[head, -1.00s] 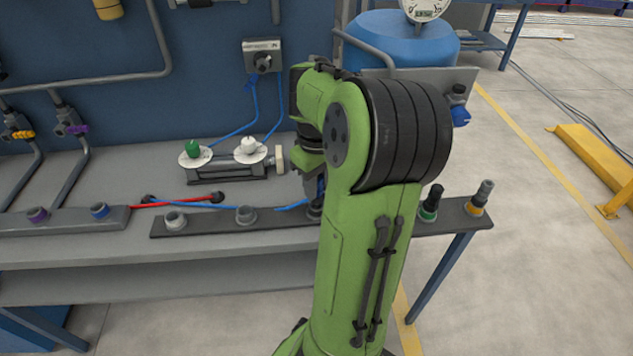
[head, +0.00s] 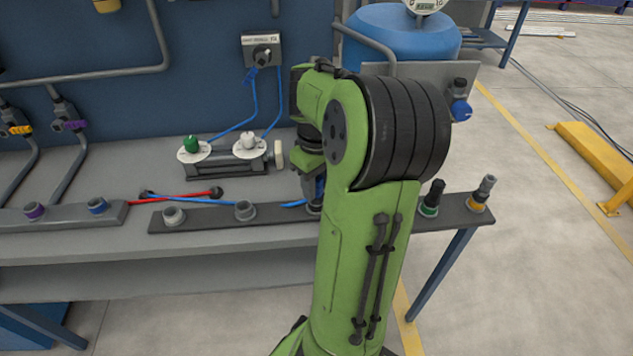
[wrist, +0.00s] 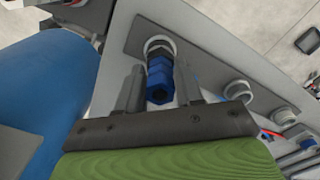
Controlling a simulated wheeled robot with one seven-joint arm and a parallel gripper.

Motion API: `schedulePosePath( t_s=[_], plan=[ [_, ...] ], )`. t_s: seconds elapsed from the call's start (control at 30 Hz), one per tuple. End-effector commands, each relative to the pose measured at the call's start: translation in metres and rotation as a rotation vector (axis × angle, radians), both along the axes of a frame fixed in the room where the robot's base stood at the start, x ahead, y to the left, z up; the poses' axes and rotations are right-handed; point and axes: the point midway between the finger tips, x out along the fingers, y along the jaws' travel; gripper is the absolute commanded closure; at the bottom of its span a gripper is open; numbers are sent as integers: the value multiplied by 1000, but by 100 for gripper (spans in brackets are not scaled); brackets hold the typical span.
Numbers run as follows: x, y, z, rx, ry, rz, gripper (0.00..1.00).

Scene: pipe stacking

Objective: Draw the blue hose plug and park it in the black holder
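The blue hose plug (wrist: 159,80) shows in the wrist view, blue with a dark collar at its far end. It stands in line with a pale ringed socket (wrist: 158,44) of the black holder (wrist: 205,70); its collar meets that socket, but how deep it sits is hidden. My gripper (wrist: 160,76) has one finger on each side of the plug, close against it with no clear gap.
Two empty sockets (head: 244,210) lie left of my arm. A green-ringed plug (head: 430,200) and a yellow-ringed one (head: 481,193) stand at the right end. A grey strip (head: 60,218) with purple and blue rings lies left. Red and blue hoses (head: 185,197) cross behind.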

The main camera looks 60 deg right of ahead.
Motion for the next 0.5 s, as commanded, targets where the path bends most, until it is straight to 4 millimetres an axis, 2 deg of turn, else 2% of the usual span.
schedulePosePath(
  t_s=[0.03, 0.1, 0.13, 0.37, 0.5],
  plan=[
    [0, 0, 0, 0, 0, 0, 56],
    [0, 0, 0, 0, 0, 0, 45],
    [0, 0, 0, 0, 0, 0, 43],
    [0, 0, 0, 0, 0, 0, 43],
    [0, 0, 15, -3, 0, 0, 43]
  ],
)
